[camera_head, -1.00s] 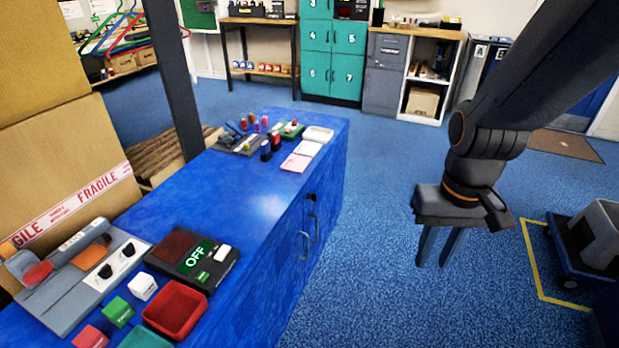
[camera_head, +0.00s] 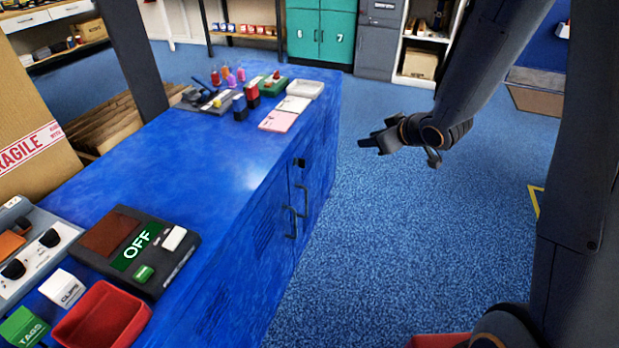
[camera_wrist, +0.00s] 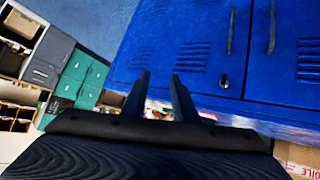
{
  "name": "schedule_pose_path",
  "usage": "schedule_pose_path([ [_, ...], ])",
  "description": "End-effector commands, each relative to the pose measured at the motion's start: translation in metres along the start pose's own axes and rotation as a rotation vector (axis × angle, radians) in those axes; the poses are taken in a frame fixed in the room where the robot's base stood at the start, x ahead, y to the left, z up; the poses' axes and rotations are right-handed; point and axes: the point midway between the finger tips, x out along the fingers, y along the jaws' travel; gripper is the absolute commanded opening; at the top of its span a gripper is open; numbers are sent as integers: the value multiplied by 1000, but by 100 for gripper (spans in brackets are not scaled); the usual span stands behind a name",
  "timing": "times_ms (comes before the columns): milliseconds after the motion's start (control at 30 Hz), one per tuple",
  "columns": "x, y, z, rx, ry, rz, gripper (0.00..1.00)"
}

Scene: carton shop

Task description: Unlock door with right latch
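The blue cabinet (camera_head: 255,270) has two doors with dark bar handles, the near handle (camera_head: 292,222) and the far handle (camera_head: 303,200). A small dark latch (camera_head: 300,162) sits at the top of the far, right-hand door beside the seam. The wrist view shows the cabinet upside down, with the latch (camera_wrist: 223,80) right of my fingers. My gripper (camera_head: 364,144) is in the air to the right of the cabinet front, pointing toward it and apart from it. In the wrist view my gripper (camera_wrist: 160,84) is open and empty, its two fingers spread.
The cabinet top carries a black box reading OFF (camera_head: 138,248), a red tray (camera_head: 102,318), a white tray (camera_head: 305,89) and a pink notepad (camera_head: 279,121). A cardboard box (camera_head: 40,110) stands at left.

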Motion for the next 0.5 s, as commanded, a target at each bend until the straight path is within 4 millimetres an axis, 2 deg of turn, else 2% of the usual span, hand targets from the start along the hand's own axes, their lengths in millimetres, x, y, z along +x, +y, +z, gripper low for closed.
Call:
schedule_pose_path([
  [33,31,-8,10,-26,77,-59,26],
  [100,55,-24,10,-58,196,-153,26],
  [200,75,-51,14,-83,356,-296,26],
  [333,82,-80,24,-81,526,-469,26],
  [500,75,-100,35,-58,658,-618,26],
])
